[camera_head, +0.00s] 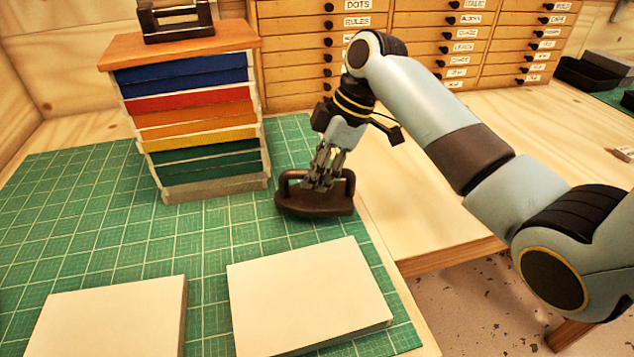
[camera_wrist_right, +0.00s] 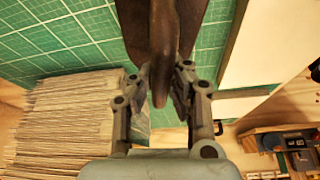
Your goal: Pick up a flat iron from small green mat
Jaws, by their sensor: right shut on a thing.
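A dark brown flat iron (camera_head: 315,203) with a raised bar handle is at the right part of the green gridded mat (camera_head: 90,180). My right gripper (camera_head: 322,178) comes down on it from above and is shut on its handle. In the right wrist view the handle (camera_wrist_right: 163,35) runs between the two fingers (camera_wrist_right: 166,75). I cannot tell whether the iron's base touches the mat. My left gripper is not in view.
A colorful layered stack (camera_head: 205,120) with a wooden top stands left of the iron, bearing another dark handled object (camera_head: 175,22). Two pale blocks (camera_head: 308,290) (camera_head: 110,318) lie in front. Labelled drawers (camera_head: 420,45) line the back. Bare wood (camera_head: 400,190) is at the right.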

